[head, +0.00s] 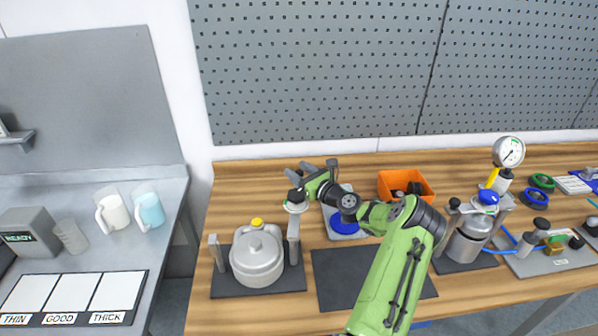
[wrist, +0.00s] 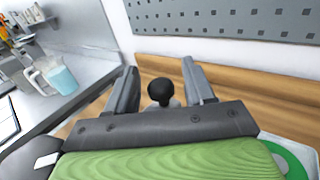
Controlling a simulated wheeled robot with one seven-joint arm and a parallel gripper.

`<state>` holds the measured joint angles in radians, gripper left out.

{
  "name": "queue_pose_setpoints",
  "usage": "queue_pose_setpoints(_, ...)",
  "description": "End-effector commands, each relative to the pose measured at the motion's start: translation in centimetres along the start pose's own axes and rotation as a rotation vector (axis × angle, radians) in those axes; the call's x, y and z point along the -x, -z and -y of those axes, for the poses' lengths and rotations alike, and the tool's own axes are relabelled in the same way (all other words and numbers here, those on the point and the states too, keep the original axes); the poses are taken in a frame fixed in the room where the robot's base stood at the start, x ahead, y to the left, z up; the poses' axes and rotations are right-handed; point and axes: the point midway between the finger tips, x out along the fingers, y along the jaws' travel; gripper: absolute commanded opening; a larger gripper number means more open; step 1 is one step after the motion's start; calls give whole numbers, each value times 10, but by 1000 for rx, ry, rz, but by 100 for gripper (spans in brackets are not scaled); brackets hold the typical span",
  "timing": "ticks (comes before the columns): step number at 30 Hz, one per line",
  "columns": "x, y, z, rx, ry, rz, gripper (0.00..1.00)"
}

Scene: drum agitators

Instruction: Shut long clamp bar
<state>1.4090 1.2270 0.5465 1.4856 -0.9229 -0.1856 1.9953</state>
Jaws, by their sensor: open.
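A black ball knob (head: 297,194) shows at the top of that bar. My gripper (head: 302,173) is open there, close to the knob. In the wrist view a black ball knob (wrist: 160,92) sits between the spread fingers of my gripper (wrist: 159,72), with gaps on both sides. The bar below the knob is mostly hidden by the gripper body.
A shorter grey post (head: 215,252) stands left of the drum. An orange bin (head: 405,185) and a blue round part (head: 347,222) lie behind my arm. A dark mat (head: 335,280) lies empty in front.

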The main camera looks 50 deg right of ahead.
Motion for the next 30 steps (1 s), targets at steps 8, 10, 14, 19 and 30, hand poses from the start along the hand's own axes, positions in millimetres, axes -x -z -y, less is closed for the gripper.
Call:
queue_pose_setpoints(8,-1,0,0,0,0,0,47)
queue_pose_setpoints(10,-1,0,0,0,-1,0,36)
queue_pose_setpoints(14,-1,0,0,1,-1,0,16)
queue_pose_setpoints(19,-1,0,0,1,-1,0,0)
queue_pose_setpoints(30,-3,0,-1,1,-30,1,0)
